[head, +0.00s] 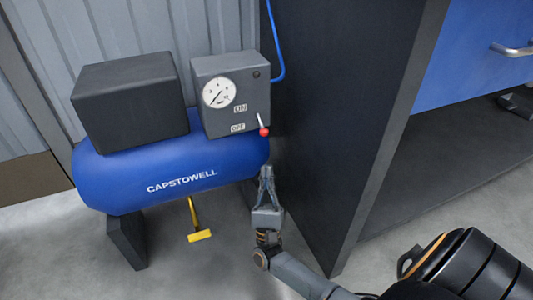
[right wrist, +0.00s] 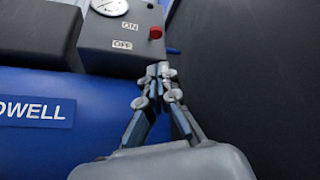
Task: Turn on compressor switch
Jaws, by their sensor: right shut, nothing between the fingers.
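The blue compressor (head: 160,172) marked CAPSTOWELL stands on the left in the head view. Its grey control box (head: 256,104) carries a round white gauge (head: 218,93) and ON and OFF labels. The switch is a short lever with a red knob (head: 264,132) at the box's lower right; the red knob (right wrist: 155,32) shows beside the ON label in the right wrist view. My right gripper (head: 267,169) is shut and empty. It points up below the knob, apart from it in the picture. My left gripper is not in view.
A dark cabinet side panel (head: 340,120) stands close to the right of the compressor and my right gripper. A blue drawer (head: 480,50) with a metal handle is at the upper right. A yellow handle (head: 199,236) hangs under the tank. A blue hose (head: 277,50) rises behind the box.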

